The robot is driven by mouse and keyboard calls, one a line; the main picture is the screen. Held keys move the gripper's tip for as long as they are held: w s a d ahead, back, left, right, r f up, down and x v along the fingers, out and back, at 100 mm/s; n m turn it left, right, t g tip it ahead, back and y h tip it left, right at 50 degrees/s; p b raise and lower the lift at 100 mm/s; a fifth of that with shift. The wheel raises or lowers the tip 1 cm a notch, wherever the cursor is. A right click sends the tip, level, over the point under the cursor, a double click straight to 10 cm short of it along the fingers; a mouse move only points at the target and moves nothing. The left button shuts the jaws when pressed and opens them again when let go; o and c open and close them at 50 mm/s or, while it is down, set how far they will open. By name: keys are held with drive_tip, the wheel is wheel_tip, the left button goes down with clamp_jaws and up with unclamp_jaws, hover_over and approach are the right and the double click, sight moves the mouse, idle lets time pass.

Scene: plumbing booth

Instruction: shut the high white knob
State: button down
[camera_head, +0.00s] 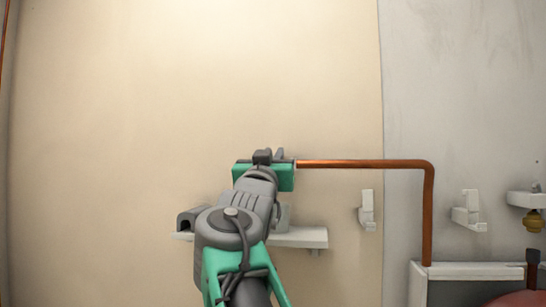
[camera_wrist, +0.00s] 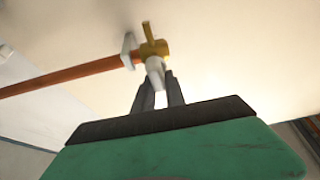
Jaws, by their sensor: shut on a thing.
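The high white knob (camera_wrist: 155,72) sits on a brass valve (camera_wrist: 153,48) at the end of a copper pipe (camera_wrist: 70,75) in the wrist view. My gripper (camera_wrist: 160,84) is shut on the knob, with its two grey fingers on either side of it. In the head view my gripper (camera_head: 267,156) is at the left end of the copper pipe (camera_head: 365,163). There my gripper and wrist hide the valve and the knob.
A white shelf (camera_head: 300,237) with a grey object (camera_head: 188,219) is on the beige wall below my gripper. White wall brackets (camera_head: 366,210) are to the right. The pipe bends down to a white ledge (camera_head: 475,270). The wall above is bare.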

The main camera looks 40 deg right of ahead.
drive_tip(key=shift+m+b, duration=0.3)
drive_tip(key=shift+m, duration=0.1)
drive_tip(key=shift+f+m+g+h, duration=0.15)
drive_tip(key=shift+m+g+h, duration=0.15)
drive_tip(key=shift+m, duration=0.1)
drive_tip(key=m+g+b, duration=0.1)
drive_tip(key=m, duration=0.1)
drive_tip(key=m+g+h+b, duration=0.1)
drive_tip(key=m, duration=0.1)
drive_tip(key=shift+s+d, duration=0.15)
drive_tip(key=shift+s+d+f+m+g+y+p, duration=0.25)
drive_tip(key=shift+m+g+p, duration=0.7)
drive_tip(key=shift+m, duration=1.9)
drive_tip(key=shift+s+d+f+m+g+y+p, duration=0.15)
drive_tip(key=shift+f+m+g+y+p, duration=0.3)
drive_tip(key=shift+m+g, duration=1.6)
drive_tip(key=shift+s+d+f+m+g+y+p, duration=0.2)
drive_tip(key=shift+m+p, duration=0.65)
drive_tip(key=shift+m, duration=2.75)
drive_tip(key=shift+a, duration=0.15)
drive_tip(key=c, duration=1.4)
unclamp_jaws()
